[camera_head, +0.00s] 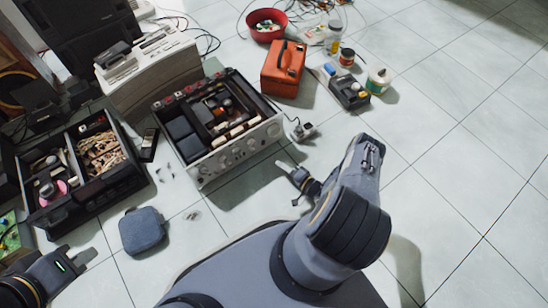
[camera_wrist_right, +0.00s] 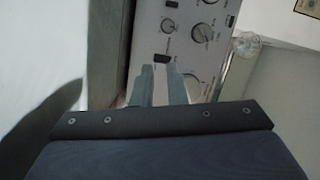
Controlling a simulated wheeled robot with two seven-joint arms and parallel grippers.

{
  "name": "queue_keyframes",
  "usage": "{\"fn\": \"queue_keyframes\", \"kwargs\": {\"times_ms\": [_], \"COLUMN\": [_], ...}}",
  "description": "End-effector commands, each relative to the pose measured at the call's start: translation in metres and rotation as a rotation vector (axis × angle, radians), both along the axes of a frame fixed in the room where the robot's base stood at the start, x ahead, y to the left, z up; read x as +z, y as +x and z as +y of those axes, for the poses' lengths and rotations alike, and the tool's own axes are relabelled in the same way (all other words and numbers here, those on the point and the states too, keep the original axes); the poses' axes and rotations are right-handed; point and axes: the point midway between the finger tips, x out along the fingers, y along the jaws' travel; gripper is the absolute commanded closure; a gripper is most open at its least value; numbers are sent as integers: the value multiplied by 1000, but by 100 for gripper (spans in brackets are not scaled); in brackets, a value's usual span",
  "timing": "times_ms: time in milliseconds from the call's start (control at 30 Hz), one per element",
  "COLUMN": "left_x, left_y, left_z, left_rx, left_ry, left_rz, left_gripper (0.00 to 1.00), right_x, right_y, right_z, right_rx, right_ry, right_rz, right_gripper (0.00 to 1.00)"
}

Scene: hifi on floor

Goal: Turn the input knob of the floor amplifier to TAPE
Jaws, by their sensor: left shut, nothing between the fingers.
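The floor amplifier (camera_head: 203,167) stands open-topped on the tiles in the head view, its silver front panel with knobs facing the lower right. In the right wrist view the panel (camera_wrist_right: 182,48) carries several round knobs, including one at the upper left (camera_wrist_right: 168,25) and one beside it (camera_wrist_right: 197,30). I cannot read the labels or tell which is the input knob. My right gripper (camera_wrist_right: 160,72) points at the panel with a gap between its fingers, near a small black control (camera_wrist_right: 162,59); contact cannot be told. My left gripper (camera_head: 84,257) is shut and empty at the lower left.
A black divided case (camera_head: 75,190) stands left of the amplifier, with a blue-grey pouch (camera_head: 142,231) in front. A beige device (camera_head: 150,75) is behind. An orange box (camera_head: 283,68), a red bowl (camera_head: 267,34) and small jars lie beyond. Floor at right is clear.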

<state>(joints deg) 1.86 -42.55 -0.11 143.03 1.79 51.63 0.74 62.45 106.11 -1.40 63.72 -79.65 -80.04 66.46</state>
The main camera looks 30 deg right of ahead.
Motion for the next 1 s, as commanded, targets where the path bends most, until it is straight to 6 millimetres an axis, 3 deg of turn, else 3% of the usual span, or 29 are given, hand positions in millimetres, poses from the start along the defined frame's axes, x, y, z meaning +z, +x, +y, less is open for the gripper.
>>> {"fn": "queue_keyframes", "kwargs": {"times_ms": [33, 167, 267, 500, 633, 867, 1000], "left_x": [1, 2, 4, 9, 10, 8, 1], "left_y": [0, 0, 0, 0, 0, 0, 0], "left_z": [0, 0, 0, 0, 0, 0, 0], "left_rx": [0, 0, 0, 0, 0, 0, 0], "left_ry": [0, 0, 0, 0, 0, 0, 0], "left_rz": [0, 0, 0, 0, 0, 0, 0], "left_gripper": [100, 100, 100, 100, 100, 100, 100], "right_x": [1, 11, 24, 50, 58, 63, 61], "right_y": [0, 5, 12, 23, 25, 29, 46], "right_z": [2, 10, 22, 46, 54, 59, 61], "right_rx": [-1, -20, -51, -130, -148, -155, -155], "right_ry": [-20, -172, -389, -980, -1215, -1387, -1391], "right_rz": [-9, -78, -159, -291, -316, -328, -332], "right_gripper": [80, 63, 50, 50, 50, 50, 50]}}
